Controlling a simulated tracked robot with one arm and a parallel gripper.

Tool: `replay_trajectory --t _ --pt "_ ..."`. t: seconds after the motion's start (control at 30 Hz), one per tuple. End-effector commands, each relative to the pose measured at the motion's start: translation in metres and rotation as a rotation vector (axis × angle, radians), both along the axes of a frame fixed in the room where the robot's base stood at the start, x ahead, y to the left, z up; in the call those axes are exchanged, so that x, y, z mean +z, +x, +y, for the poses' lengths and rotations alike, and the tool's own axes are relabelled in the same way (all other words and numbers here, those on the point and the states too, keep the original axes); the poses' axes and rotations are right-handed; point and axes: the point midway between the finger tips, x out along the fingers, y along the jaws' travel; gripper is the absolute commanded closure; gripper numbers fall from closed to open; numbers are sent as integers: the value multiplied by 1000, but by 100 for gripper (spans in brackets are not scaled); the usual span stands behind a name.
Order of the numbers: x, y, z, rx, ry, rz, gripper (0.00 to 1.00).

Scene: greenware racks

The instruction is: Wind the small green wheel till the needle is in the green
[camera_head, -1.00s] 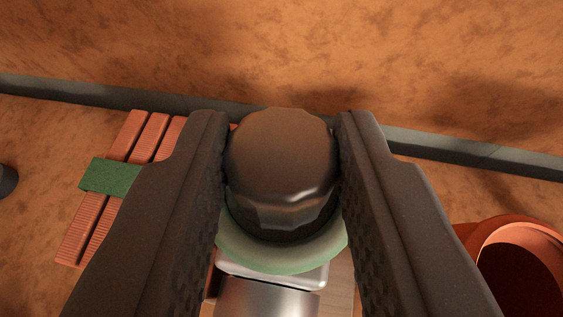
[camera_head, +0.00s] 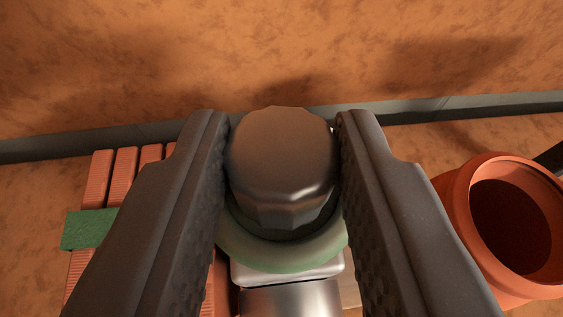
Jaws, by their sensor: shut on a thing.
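The small wheel shows as a dark faceted knob (camera_head: 282,165) with a pale green rim (camera_head: 285,255) below it. My gripper (camera_head: 282,160) is shut on the dark knob, one finger pressed on each side. A shiny metal body (camera_head: 290,298) lies under the rim, at the bottom middle. No gauge or needle can be seen in this view.
Terracotta slats (camera_head: 98,178) with a green band (camera_head: 88,229) lie on the left, partly behind my left finger. A round terracotta pot (camera_head: 455,195) with a dark opening stands on the right. A grey strip (camera_head: 60,147) runs along the foot of the orange-brown wall (camera_head: 280,50).

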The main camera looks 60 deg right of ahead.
Motion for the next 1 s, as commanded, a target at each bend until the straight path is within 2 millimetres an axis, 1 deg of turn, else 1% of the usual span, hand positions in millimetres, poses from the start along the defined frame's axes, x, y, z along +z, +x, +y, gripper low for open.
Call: replay_trajectory --t 0.1,0.5,1.0 --pt "1 3 2 -40 -1 -6 94" --pt "1 4 2 -145 -2 -4 94" --pt "4 4 3 -169 -2 -6 94"
